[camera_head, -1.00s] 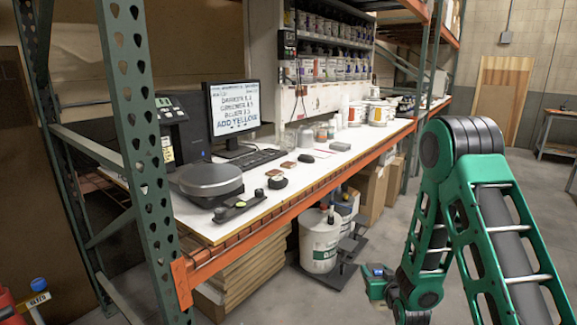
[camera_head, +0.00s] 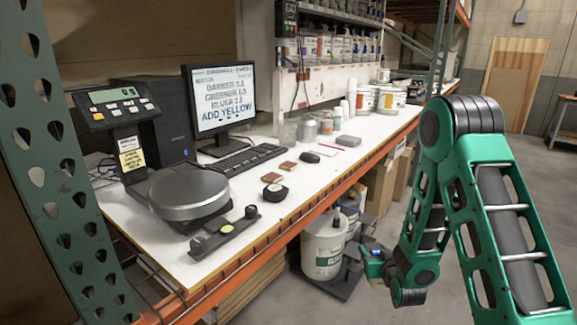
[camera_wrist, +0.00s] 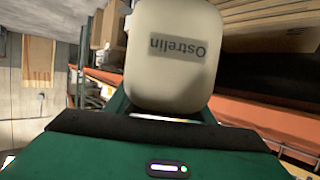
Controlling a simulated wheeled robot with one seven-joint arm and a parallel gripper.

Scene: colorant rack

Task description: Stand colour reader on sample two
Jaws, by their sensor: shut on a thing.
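My gripper (camera_head: 368,258) is low in front of the bench, below the tabletop. In the wrist view it is shut on a pale cream, rounded body (camera_wrist: 165,70) with a grey "Ostrelin" label, which reads upside down. I cannot tell whether this is the colour reader; the fingertips are hidden. On the white bench (camera_head: 330,180) lie two small brown squares, one in front (camera_head: 275,178) and one behind (camera_head: 289,167), perhaps colour samples. No sample number is readable. A black rounded device (camera_head: 275,192) lies just in front of them.
A scale with a round grey plate (camera_head: 195,190), a dark bar (camera_head: 225,232), a monitor (camera_head: 220,98), a keyboard (camera_head: 250,160) and a mouse (camera_head: 310,157) share the bench. An orange beam (camera_head: 262,258) edges its front. A white bucket (camera_head: 323,245) stands below, near my gripper.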

